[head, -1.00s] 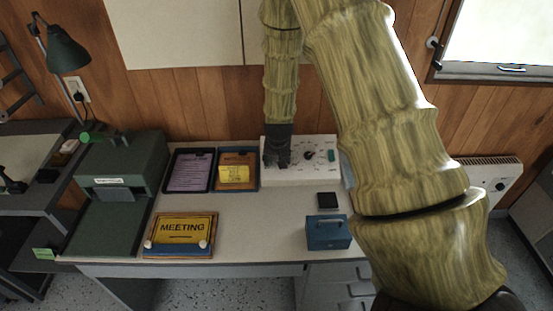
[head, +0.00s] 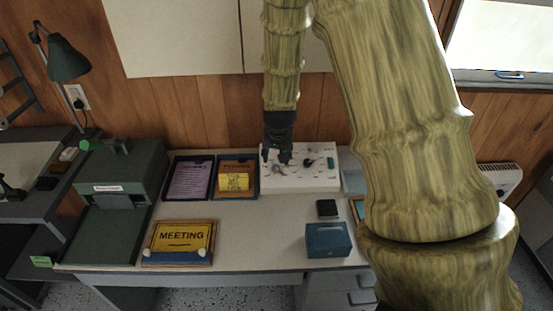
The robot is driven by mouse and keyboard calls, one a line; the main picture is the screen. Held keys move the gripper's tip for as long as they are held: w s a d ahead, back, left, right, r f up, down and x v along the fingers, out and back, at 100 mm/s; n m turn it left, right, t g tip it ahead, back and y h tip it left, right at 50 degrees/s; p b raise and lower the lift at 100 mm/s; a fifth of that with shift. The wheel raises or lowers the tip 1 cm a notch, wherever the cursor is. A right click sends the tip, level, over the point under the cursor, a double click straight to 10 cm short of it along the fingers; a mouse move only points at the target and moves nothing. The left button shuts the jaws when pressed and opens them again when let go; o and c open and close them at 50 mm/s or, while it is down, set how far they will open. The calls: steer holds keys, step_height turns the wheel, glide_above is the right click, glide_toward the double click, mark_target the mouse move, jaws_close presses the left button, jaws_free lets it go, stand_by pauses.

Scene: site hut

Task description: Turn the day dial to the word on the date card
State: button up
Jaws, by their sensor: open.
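A white dial panel (head: 318,184) stands at the back of the desk against the wood wall. It carries a dark knob (head: 308,162) right of its middle and a paler knob (head: 280,169) on its left half, each with small marks around it that I cannot read. My gripper (head: 277,161) points down with open fingers at the left knob; whether it touches the knob I cannot tell. A small yellow card (head: 234,181) is in the tray left of the panel; its writing is too small to read, and I cannot tell whether it is the date card.
A dark tray with a lilac sheet (head: 189,178), a yellow MEETING sign (head: 181,236) and a green machine (head: 119,190) stand to the left. A blue box (head: 328,239) and a black block (head: 327,208) are at front right. The middle desk is clear.

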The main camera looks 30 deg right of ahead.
steer(key=shift+v, duration=0.95)
